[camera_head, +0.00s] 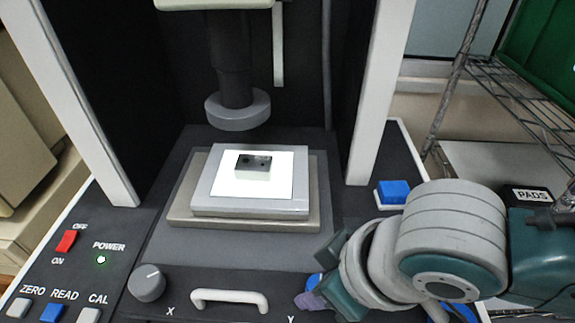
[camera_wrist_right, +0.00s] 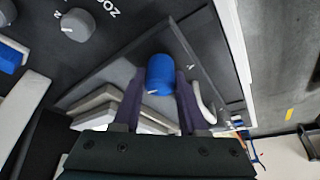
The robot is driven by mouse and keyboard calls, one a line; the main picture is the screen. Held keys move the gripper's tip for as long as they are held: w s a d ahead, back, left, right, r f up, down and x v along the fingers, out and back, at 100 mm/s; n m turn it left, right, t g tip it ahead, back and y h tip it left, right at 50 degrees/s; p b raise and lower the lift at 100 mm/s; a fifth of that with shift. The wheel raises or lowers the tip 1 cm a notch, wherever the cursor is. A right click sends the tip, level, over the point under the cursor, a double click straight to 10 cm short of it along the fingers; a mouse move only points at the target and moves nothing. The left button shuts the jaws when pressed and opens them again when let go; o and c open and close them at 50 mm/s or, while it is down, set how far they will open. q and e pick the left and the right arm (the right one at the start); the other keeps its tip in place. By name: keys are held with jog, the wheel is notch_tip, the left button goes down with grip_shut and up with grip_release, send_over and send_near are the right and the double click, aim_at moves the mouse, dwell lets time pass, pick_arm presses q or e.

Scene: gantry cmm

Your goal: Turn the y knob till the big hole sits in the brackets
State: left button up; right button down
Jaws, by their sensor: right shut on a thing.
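The y knob is a blue cylinder with a white pointer mark (camera_wrist_right: 160,72), beside the letter Y in the right wrist view. My right gripper (camera_wrist_right: 162,90) has its purple fingers on either side of the knob and is shut on it. In the head view the right gripper (camera_head: 312,290) is at the front panel's right part, and its arm hides most of the knob. A small dark block with holes (camera_head: 252,168) lies on the lit white plate of the stage (camera_head: 205,204). No brackets show in either view. My left gripper is not in view.
The grey x knob (camera_head: 147,283) and a pale handle (camera_head: 230,299) are left of the right gripper. A round lens (camera_head: 238,110) hangs above the stage. Switches line the left front.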

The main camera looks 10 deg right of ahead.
jog(key=shift+r+m+t+h+p, duration=0.1)
jog(key=shift+m+t+h+p, duration=0.2)
jog(key=shift+m+p, duration=0.5)
jog(key=shift+m, duration=0.3)
jog(key=shift+c, duration=2.2)
grip_release()
jog(key=p+v, duration=0.2)
jog(key=v, duration=0.7)
jog(key=shift+r, duration=0.35)
jog(key=shift+s, duration=0.15)
